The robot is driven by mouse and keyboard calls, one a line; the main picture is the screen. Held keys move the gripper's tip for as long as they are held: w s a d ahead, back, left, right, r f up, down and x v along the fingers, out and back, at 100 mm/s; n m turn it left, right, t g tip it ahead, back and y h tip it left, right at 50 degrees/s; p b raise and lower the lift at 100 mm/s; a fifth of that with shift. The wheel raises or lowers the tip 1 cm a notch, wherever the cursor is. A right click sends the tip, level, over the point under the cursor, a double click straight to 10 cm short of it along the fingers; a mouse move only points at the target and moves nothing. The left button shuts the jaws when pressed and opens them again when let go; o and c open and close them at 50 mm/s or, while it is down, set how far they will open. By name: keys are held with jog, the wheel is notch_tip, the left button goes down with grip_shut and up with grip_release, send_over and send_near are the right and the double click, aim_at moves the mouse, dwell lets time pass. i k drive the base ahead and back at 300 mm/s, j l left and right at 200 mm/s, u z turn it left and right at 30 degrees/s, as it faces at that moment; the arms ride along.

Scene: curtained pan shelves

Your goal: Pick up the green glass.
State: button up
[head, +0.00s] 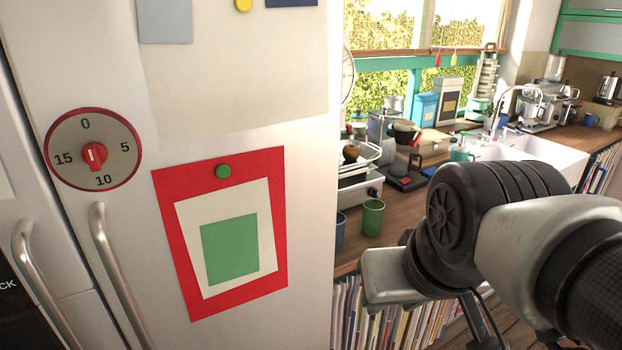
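A green glass (372,217) stands upright on the wooden counter, close to the right edge of the fridge front. A blue cup (340,231) stands to its left, partly hidden behind the fridge edge. My arm crosses the lower right of the head view, in front of the counter, and its grey and black links show to the right of and below the green glass. My gripper's fingertips cannot be made out, so whether it is open or shut is not shown.
The white fridge (240,130) fills the left side, with handles, a timer and papers. A white sink (545,155) lies farther right. Books (400,325) fill shelves below.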

aim_at(372, 218)
jog(key=i+l, duration=0.15)
jog(key=l, duration=0.2)
jog(key=i+l+u, duration=0.1)
jog(key=l, duration=0.25)
jog(key=i+l+u, duration=0.1)
jog(key=l, duration=0.3)
jog(key=i+l, duration=0.15)
jog(key=l, duration=0.2)
jog(key=i+l+u, duration=0.1)
jog(key=l, duration=0.3)
jog(key=i+l+u, duration=0.15)
jog(key=i, duration=0.4)
